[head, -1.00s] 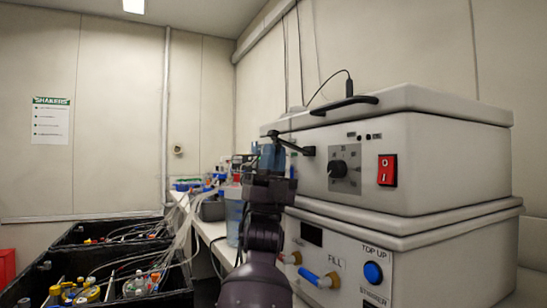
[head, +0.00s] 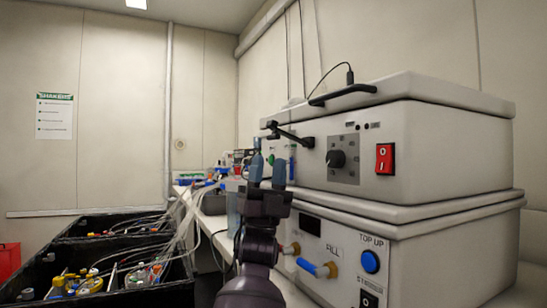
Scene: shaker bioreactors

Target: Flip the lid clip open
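The black lid clip (head: 290,134) is a thin arm on the left end of the upper white shaker box (head: 430,150). It slants from its mount on the box's front up to the left, and its tip stands out past the box's left edge. The box's lid (head: 430,92) is down and has a black handle (head: 342,95). My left gripper (head: 267,162) points up just below the clip, at the box's left end. Its two blue-grey fingers are apart with nothing seen between them. I cannot tell its depth gap to the clip. My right gripper is not in view.
A lower white unit (head: 430,240) with a blue button and hose fittings stands under the box, close to my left wrist. A bench (head: 214,228) with bottles and tubing lies behind. Black crates (head: 180,278) with tubing stand at lower left.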

